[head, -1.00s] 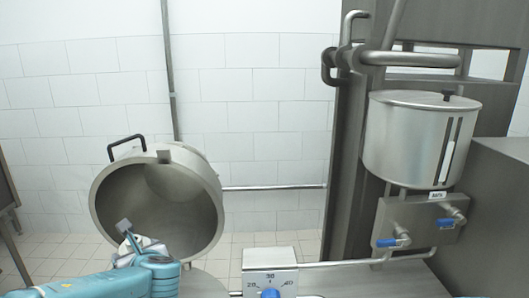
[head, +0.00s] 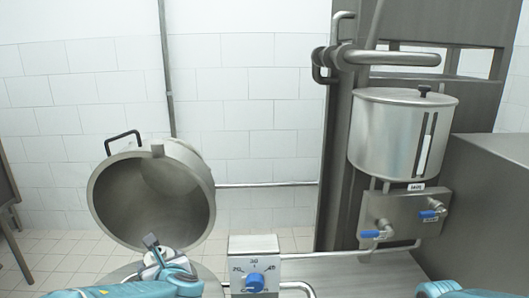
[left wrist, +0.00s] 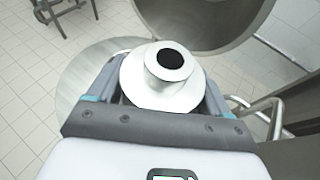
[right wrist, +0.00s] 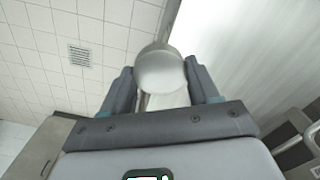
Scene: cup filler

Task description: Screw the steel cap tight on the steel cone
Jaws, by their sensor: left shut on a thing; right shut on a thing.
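The steel cone (left wrist: 158,88) is a pale flared piece with a narrow neck and a dark round opening that faces the left wrist camera. My left gripper (left wrist: 160,78) is shut on it, one finger on each side. In the head view the cone (head: 163,264) shows partly at the lower left, in front of the open kettle. The steel cap (right wrist: 160,72) is a smooth, rounded pale piece in the right wrist view. My right gripper (right wrist: 161,84) is shut on it. In the head view the cap is out of sight. Cone and cap are apart.
A large open kettle (head: 205,190) stands behind my left gripper. A dial box (head: 254,258) with a blue knob is at the lower middle. A lidded steel tank (head: 385,140) and blue-handled valves (head: 430,215) are at the right. A bare counter (head: 350,280) lies below them.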

